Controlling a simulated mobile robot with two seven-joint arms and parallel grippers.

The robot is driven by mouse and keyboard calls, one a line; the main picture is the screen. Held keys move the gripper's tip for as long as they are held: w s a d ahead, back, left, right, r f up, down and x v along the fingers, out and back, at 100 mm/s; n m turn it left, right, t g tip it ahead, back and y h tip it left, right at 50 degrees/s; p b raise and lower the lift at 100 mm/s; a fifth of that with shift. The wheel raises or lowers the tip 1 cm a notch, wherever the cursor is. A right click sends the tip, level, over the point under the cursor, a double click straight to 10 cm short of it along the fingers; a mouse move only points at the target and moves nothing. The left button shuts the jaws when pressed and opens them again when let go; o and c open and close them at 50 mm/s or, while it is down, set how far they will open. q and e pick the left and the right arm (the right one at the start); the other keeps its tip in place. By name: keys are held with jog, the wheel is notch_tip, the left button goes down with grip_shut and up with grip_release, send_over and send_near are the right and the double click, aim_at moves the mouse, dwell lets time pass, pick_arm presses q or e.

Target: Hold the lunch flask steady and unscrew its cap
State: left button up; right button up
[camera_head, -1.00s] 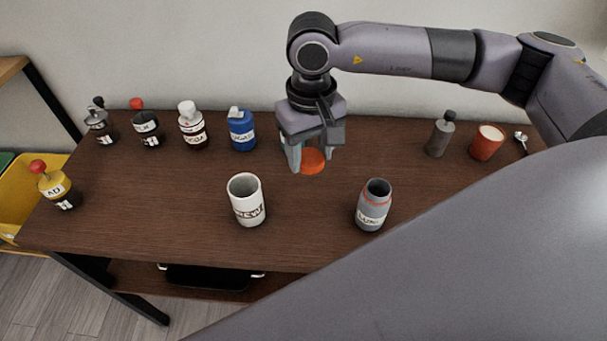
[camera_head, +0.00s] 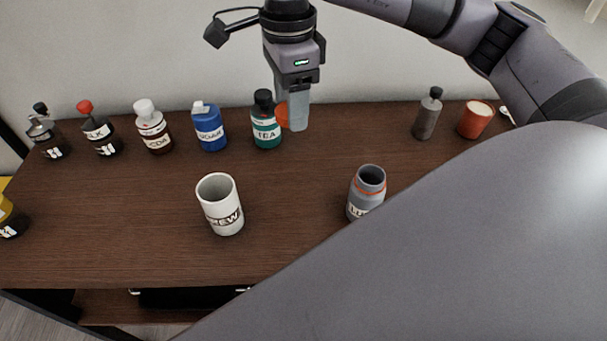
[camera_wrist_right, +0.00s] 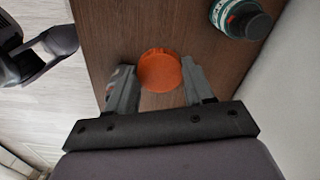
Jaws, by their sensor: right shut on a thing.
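The lunch flask (camera_head: 367,192) is a grey jar with an orange band. It stands upright on the right half of the table, its mouth open and uncovered, its lower part hidden by a grey part of my body. My right gripper (camera_head: 291,122) is at the back of the table, well away from the flask. It is shut on the orange cap (camera_head: 282,115), which also shows between the fingers in the right wrist view (camera_wrist_right: 160,70). I cannot make out my left gripper in either view.
The green tea bottle (camera_head: 265,122) is just left of the right gripper. A blue bottle (camera_head: 209,128) and several others line the back left. A white cup (camera_head: 221,205) stands at the front middle. A grey bottle (camera_head: 428,114) and an orange cup (camera_head: 475,119) are at the back right.

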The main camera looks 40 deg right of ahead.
jog(key=m, duration=0.2)
jog(key=r+m, duration=0.1)
jog(key=m, duration=0.1)
jog(key=d+r+m, duration=0.1)
jog(key=m, duration=0.1)
jog(key=shift+s+r, duration=0.15)
jog(key=shift+r, duration=0.1)
jog(key=m, duration=0.1)
jog(key=r+m, duration=0.1)
jog(key=m, duration=0.1)
jog(key=shift+s+d+r+m, duration=0.15)
jog(key=shift+d+r+m, duration=0.1)
jog(key=shift+d+m, duration=0.15)
jog(key=b, duration=0.3)
send_over(303, 181)
notch_tip(303, 181, down, 7)
notch_tip(303, 181, down, 8)
jog(key=shift+d+f, duration=0.1)
pick_arm(q)
jog(key=shift+w+d+f+b, duration=0.15)
jog(key=shift+f+b, duration=0.05)
jog(key=shift+f, duration=0.45)
jog(key=shift+w+d+f+b, duration=0.1)
jog(key=shift+d+f+b, duration=0.05)
jog(key=shift+f, duration=0.45)
pick_arm(e)
jog(key=shift+f, duration=2.3)
